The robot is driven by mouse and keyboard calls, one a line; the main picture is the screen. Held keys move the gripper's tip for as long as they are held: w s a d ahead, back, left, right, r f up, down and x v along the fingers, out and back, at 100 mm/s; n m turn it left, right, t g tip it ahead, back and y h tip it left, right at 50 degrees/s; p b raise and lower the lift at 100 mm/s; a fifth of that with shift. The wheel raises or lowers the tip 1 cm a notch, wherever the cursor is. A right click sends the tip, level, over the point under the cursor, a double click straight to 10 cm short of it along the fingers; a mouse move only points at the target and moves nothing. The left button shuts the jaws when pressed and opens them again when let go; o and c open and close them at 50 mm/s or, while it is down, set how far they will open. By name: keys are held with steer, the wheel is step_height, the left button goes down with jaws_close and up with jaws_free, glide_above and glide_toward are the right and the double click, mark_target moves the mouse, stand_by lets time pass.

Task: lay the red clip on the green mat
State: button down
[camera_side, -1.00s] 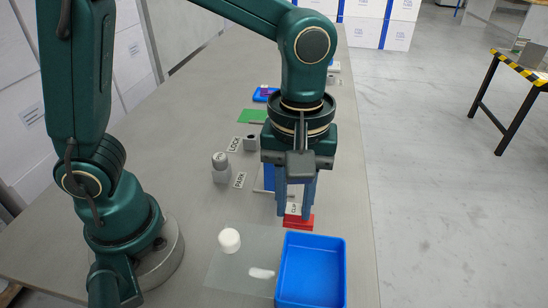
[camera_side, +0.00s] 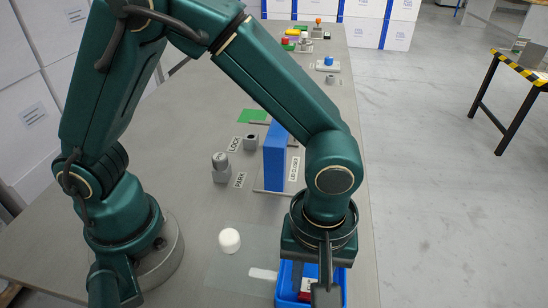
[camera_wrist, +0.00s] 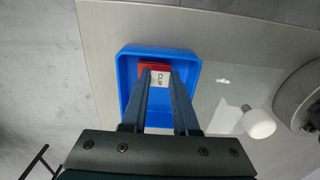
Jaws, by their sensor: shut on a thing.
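The red clip (camera_wrist: 148,67), with a white "CLIP" label, is between the fingertips of my gripper (camera_wrist: 160,77) in the wrist view. My gripper is shut on it. The clip lies over or inside the blue tray; its exact height is unclear. In the side view my gripper (camera_side: 314,280) is at the tray, and part of the red clip (camera_side: 306,286) shows beside it. A flat green patch, likely the green mat (camera_side: 252,115), lies farther back on the table, partly hidden behind my arm.
The blue tray (camera_side: 283,298) has raised walls and stands at the table's near right edge. A white round piece (camera_side: 229,240) stands left of it. A tall blue block (camera_side: 274,155), a grey post (camera_side: 220,165) and a small grey block (camera_side: 251,143) stand farther back.

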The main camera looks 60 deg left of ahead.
steer(key=shift+f, duration=0.15)
steer(key=c, duration=0.7)
jaws_free()
step_height(320, 180, up, 5)
steer(key=shift+r, duration=0.1)
steer(key=s+a+r+m+t, duration=0.1)
steer(key=a+r+m, duration=0.1)
steer(key=a, duration=0.3)
steer(key=a+r+m+t, duration=0.2)
steer(key=a+r+m, duration=0.1)
steer(key=a, duration=0.3)
steer(key=s+a+r+m+t, duration=0.1)
steer(key=a+r+m+t, duration=0.1)
steer(key=a, duration=0.4)
steer(key=shift+s+r+m, duration=0.35)
steer(key=shift+r+m, duration=0.35)
steer(key=shift+o, duration=0.7)
steer(key=shift+s+a+m+t, duration=0.2)
steer(key=shift+a+m+t, duration=0.1)
steer(key=shift+a, duration=0.05)
